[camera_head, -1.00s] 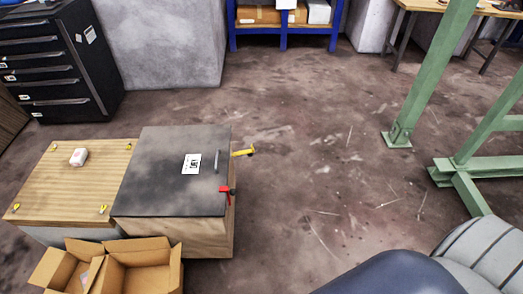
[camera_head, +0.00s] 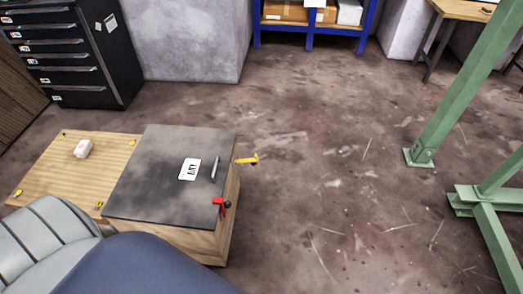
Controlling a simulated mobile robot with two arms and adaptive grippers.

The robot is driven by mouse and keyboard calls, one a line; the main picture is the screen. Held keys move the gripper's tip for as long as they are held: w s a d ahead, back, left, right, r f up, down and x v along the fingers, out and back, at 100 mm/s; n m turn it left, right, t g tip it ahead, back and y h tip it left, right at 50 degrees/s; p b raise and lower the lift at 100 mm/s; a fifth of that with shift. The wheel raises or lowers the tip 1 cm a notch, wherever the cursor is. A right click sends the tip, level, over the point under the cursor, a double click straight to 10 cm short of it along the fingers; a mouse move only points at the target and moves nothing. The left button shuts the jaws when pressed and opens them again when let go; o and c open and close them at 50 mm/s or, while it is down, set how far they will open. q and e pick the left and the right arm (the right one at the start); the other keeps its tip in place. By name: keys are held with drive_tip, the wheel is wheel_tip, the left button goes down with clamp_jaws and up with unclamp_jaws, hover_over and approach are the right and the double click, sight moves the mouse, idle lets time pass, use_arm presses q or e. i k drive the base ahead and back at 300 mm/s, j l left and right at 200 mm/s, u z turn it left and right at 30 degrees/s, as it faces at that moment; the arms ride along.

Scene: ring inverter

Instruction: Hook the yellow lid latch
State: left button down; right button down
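The yellow latch (camera_head: 247,160) sticks out from the right side of the wooden box (camera_head: 231,205), near its far right corner. The box's dark lid (camera_head: 150,180) lies flat and closed on top. The lid carries a white label (camera_head: 189,169) and a small grey handle (camera_head: 214,167). A red latch (camera_head: 222,204) sits at the near right edge of the lid. Whether either latch is hooked is too small to tell. Neither gripper shows. Grey and blue rounded parts, which look like my own body, cover the lower left and the near side of the box.
A wooden surface (camera_head: 80,165) with a small white and red object (camera_head: 82,148) and yellow corner pieces adjoins the box on the left. A black drawer cabinet (camera_head: 75,50) stands behind. Green frame posts (camera_head: 458,95) stand at right. The floor (camera_head: 330,170) between is clear.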

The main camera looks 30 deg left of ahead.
sight(253, 161)
drive_tip(key=i, duration=2.1)
